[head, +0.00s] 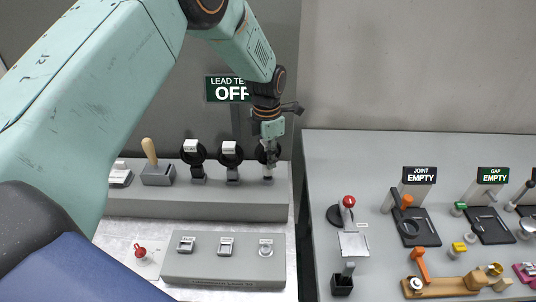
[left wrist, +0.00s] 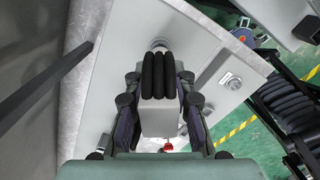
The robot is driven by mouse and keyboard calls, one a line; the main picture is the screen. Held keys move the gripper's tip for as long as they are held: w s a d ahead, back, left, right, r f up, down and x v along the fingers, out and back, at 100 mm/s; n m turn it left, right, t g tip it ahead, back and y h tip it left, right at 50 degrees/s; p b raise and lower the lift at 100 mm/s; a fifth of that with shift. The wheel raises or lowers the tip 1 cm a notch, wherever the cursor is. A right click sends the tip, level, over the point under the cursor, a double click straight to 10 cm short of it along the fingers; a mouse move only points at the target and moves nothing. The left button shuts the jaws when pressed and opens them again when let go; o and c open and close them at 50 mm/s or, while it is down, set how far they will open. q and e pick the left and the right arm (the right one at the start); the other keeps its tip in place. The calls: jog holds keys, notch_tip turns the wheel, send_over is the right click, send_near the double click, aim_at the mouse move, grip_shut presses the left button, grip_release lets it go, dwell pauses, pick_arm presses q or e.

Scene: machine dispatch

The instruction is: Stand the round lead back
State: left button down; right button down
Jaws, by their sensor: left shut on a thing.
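My left gripper (head: 268,150) comes down over the right end of the grey raised ledge. It is shut on the round lead (head: 268,172), whose black coil shows behind the fingers. The lead is upright above the third holder place; I cannot tell whether it is fully seated. In the left wrist view the left gripper (left wrist: 158,110) has a finger on each side of the lead's pale block, with black coils (left wrist: 158,75) on top. A round metal part (left wrist: 158,43) shows just beyond it. My right gripper is not in view.
Two similar leads (head: 193,152) (head: 230,153) stand left of it, beside a wooden-handled lever (head: 150,160). A lower socket panel (head: 225,270) lies in front, near a red knob (head: 140,252). The sign (head: 228,89) reads OFF. A right-hand table (head: 340,150) holds several fixtures.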

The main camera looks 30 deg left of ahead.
pick_arm(q)
jog(key=shift+f, duration=0.6)
jog(key=c, duration=1.1)
grip_release()
jog(key=shift+o, duration=0.5)
jog(key=o, duration=0.3)
jog(key=shift+o, duration=0.2)
jog(key=shift+r+p, duration=0.55)
jog(key=shift+r, duration=2.5)
